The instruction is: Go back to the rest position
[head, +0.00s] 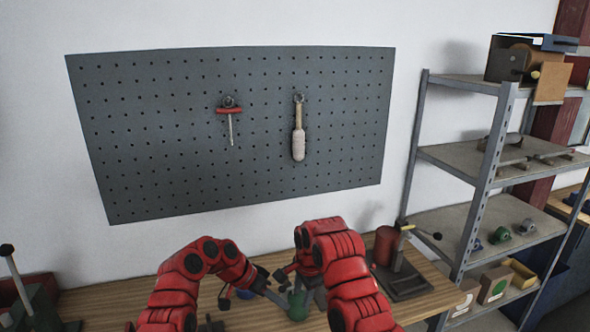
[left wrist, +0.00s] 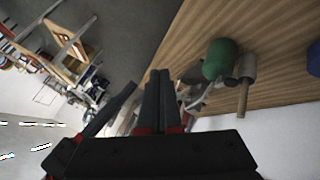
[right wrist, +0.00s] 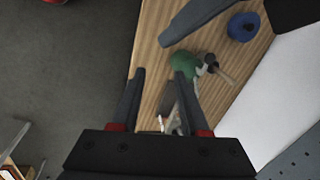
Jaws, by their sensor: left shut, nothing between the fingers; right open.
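My left gripper (head: 277,296) reaches in over the wooden bench in the head view. In the left wrist view its two black fingers (left wrist: 159,78) lie together with nothing between them. My right gripper (head: 284,274) is close beside it, partly hidden by its own arm. In the right wrist view its fingers (right wrist: 158,75) stand apart and hold nothing. A green rounded item with grey metal parts (head: 297,306) is on the bench just by the grippers. It also shows in the left wrist view (left wrist: 219,59) and the right wrist view (right wrist: 184,66).
A blue round item (right wrist: 243,27) lies on the wooden bench (head: 110,300). A pegboard (head: 180,130) with two hung tools is behind. Metal shelves (head: 455,180) stand at the right.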

